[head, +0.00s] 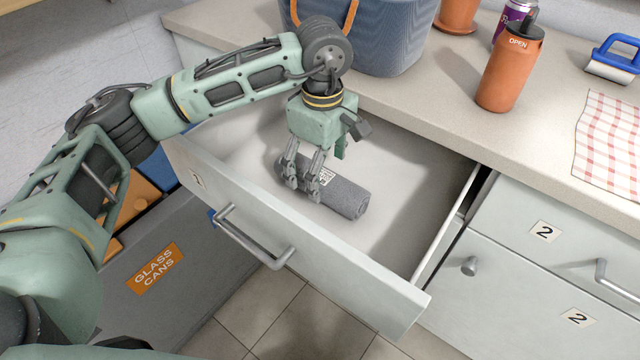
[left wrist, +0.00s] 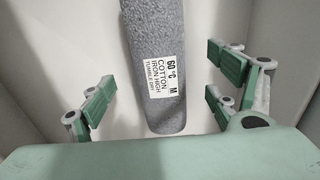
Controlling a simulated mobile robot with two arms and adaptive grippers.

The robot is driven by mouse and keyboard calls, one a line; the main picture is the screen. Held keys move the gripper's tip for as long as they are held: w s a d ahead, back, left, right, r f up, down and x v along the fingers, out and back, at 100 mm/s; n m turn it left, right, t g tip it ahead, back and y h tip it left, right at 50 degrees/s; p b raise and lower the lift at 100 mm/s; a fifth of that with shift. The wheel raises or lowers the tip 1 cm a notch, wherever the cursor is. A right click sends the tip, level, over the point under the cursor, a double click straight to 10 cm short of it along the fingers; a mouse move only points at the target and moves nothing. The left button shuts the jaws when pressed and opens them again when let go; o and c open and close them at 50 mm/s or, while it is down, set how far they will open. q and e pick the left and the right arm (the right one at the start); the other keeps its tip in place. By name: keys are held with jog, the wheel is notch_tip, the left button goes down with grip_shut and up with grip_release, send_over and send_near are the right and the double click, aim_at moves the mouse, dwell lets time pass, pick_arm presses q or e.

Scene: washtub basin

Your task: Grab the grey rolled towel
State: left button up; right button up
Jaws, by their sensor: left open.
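The grey rolled towel (head: 346,196) lies in an open white drawer (head: 410,225). In the left wrist view the towel (left wrist: 152,50) runs lengthwise, with a white care label (left wrist: 163,77) facing up. My left gripper (head: 304,185) reaches down into the drawer over the towel's left part. In the left wrist view its fingers are spread open, with the towel between the two sides and gaps on both. The fingers hide part of the towel in the head view. My right gripper is not in view.
A grey bin (head: 190,285) is below.

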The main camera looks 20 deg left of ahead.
pick_arm(q)
jog(key=f, duration=0.4)
jog(key=shift+a+f, duration=0.2)
jog(key=shift+a, duration=0.05)
jog(key=c, duration=1.3)
jog(key=shift+r, duration=0.1)
jog(key=shift+c, duration=0.3)
jog(key=shift+r, duration=0.1)
